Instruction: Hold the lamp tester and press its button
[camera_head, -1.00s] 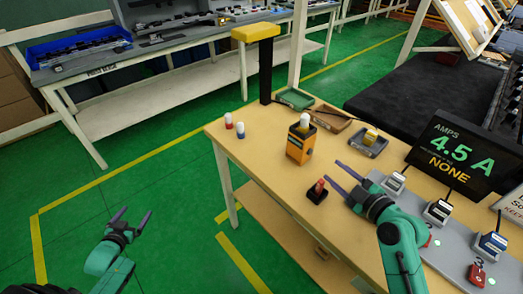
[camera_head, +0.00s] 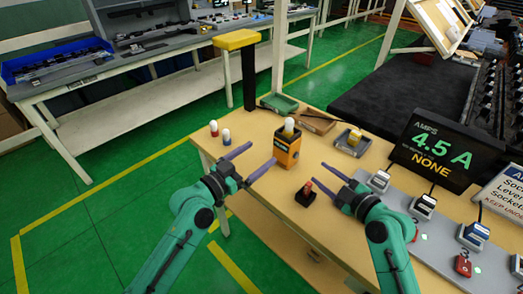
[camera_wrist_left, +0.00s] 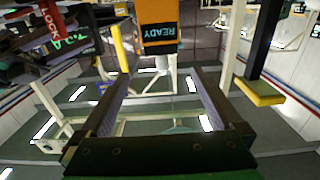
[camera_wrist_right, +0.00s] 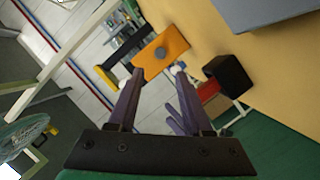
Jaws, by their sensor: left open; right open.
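The lamp tester (camera_head: 287,152) is an orange and dark box with a white bulb on top, upright on the wooden table. Its READY label (camera_wrist_left: 158,33) faces the left wrist camera. A round grey button (camera_wrist_right: 168,52) shows on an orange face in the right wrist view. My left gripper (camera_head: 263,156) is open, its fingers pointing at the tester from the left, apparently just short of it. My right gripper (camera_head: 318,172) is open and empty, to the right of the tester, its fingers pointing towards it.
A red switch on a black base (camera_head: 306,194) stands between the grippers, near the table's front. Trays (camera_head: 353,143) lie behind. A socket panel and the amps display (camera_head: 437,150) are at the right.

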